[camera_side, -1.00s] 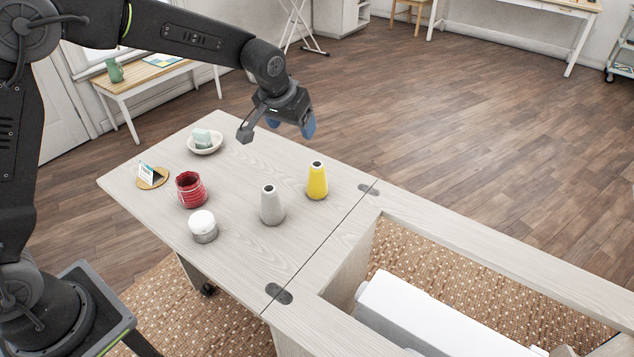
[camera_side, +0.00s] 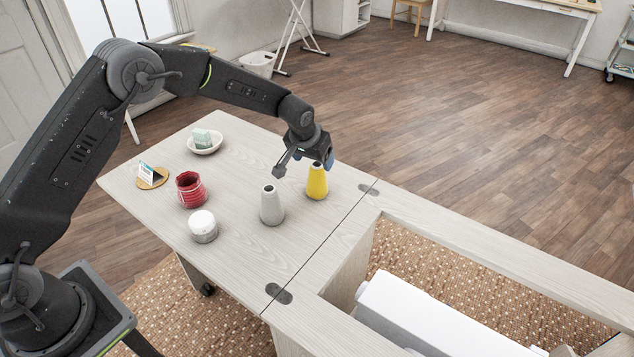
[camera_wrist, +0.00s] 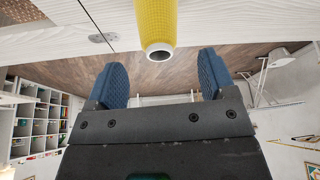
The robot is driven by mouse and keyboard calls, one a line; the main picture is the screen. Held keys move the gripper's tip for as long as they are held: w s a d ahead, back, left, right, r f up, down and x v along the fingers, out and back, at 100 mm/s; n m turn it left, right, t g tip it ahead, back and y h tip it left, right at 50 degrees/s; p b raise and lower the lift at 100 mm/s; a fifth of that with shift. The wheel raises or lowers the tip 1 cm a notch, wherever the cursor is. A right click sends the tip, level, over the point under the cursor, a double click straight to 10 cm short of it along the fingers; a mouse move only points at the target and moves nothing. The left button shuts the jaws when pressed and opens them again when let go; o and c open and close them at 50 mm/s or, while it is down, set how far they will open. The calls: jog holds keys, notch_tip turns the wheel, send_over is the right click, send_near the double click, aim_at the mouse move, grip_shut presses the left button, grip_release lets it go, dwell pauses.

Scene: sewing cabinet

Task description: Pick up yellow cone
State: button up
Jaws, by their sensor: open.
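The yellow cone (camera_side: 317,184) stands upright on the cabinet top, near the seam beside the opening. In the wrist view the yellow cone (camera_wrist: 157,22) shows at the top middle, its dark hollow tip pointing toward my gripper. My gripper (camera_side: 304,166) is just above and beside the cone's top. In the wrist view my gripper (camera_wrist: 160,82) is open, with its two blue pads apart, and the cone's tip lies just beyond and roughly between them. Nothing is held. In the side view the gripper hides part of the cone's top.
A grey cone (camera_side: 271,206) stands close to the left of the yellow one. A red jar (camera_side: 190,190), a white-lidded jar (camera_side: 203,227), a round coaster with a card (camera_side: 153,178) and a white bowl (camera_side: 205,147) stand further left. The cabinet opening (camera_side: 440,270) holds a white machine.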

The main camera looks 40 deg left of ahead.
aim_at(318, 165)
jog(key=shift+x, duration=2.35)
jog(key=shift+w, duration=0.15)
jog(key=shift+r, duration=0.1)
jog(key=c, duration=1.3)
